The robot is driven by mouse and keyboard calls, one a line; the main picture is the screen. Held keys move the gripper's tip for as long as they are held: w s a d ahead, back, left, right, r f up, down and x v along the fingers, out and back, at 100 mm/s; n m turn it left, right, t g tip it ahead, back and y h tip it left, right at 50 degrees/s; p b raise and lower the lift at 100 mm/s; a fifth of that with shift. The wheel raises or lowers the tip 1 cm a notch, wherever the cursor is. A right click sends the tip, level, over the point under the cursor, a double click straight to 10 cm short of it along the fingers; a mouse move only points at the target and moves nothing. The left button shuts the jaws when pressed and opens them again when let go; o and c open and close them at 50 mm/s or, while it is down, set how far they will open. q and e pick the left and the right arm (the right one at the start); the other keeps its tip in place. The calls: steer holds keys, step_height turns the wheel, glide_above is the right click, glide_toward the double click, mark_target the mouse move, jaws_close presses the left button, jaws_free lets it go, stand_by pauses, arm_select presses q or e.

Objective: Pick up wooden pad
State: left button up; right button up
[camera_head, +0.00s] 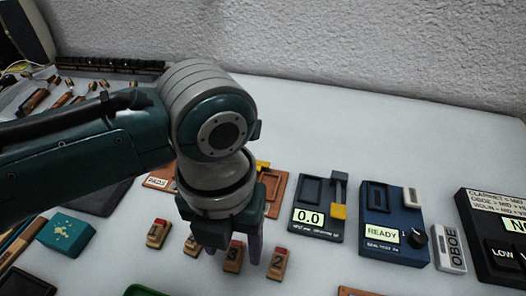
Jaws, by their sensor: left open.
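Several small wooden pads with red tops and number labels stand in a row on the white table: pad 1 (157,234) at the left, pad 3 (233,257) in the middle and pad 2 (278,264) at the right. Another pad (192,246) between pads 1 and 3 is partly hidden by my gripper. My left gripper (232,250) points down, open, with its purple fingers on either side of pad 3 as seen here. I cannot tell whether they touch it. My right gripper is not in view.
An orange-brown tray labelled PADS (158,180) lies behind, partly hidden by my arm. A gauge reading 0.0 (316,222), a blue READY device (393,226) and an OBOE block (449,249) stand to the right. A teal box (66,232) is at left. The back right table is clear.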

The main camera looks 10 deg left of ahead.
arm_select(q)
steer(key=shift+f, duration=0.55)
jaws_close()
